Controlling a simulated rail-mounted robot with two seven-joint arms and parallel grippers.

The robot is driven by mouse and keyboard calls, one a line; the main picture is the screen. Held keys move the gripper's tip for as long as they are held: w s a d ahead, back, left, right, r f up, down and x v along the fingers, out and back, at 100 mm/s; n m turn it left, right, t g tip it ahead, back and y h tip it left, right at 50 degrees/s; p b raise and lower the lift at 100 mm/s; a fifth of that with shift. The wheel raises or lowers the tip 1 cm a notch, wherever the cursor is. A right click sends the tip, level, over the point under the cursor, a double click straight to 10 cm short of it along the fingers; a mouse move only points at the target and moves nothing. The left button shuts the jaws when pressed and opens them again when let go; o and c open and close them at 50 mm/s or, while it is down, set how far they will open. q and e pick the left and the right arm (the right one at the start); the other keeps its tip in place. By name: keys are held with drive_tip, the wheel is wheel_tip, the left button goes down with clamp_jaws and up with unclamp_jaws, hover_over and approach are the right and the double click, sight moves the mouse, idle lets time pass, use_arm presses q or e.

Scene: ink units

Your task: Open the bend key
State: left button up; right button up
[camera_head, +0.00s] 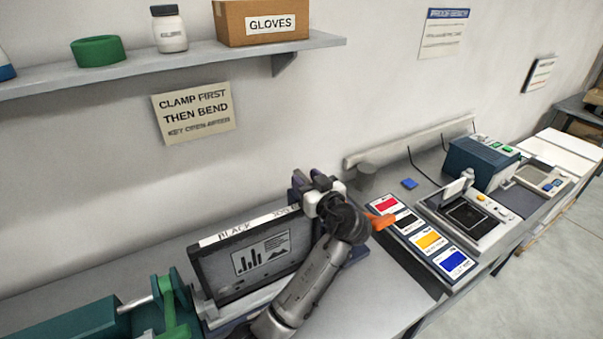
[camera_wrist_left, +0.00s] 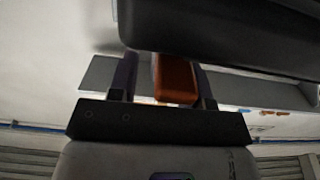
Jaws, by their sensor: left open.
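An orange handle-like piece (camera_head: 381,221), possibly the bend key, shows just right of my left wrist in the head view; its other end is hidden behind the arm. In the left wrist view an orange block (camera_wrist_left: 175,80) shows between the finger lines of my left gripper (camera_wrist_left: 163,85); I cannot tell whether it touches them. In the head view my left gripper (camera_head: 311,182) is open, at the upper right corner of a dark framed plate (camera_head: 214,275) labelled BLACK. A large dark body fills the top of the wrist view. My right gripper is not in view.
A green clamp-like mechanism (camera_head: 171,305) stands left of the plate. Red, black, yellow and blue cards (camera_head: 429,239) lie on a panel at right, beside several devices. A shelf (camera_head: 190,62) and a notice (camera_head: 194,112) are on the wall. The bench front is clear.

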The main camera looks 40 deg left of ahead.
use_arm(q)
drive_tip(key=shift+x, duration=1.4)
clamp_jaws()
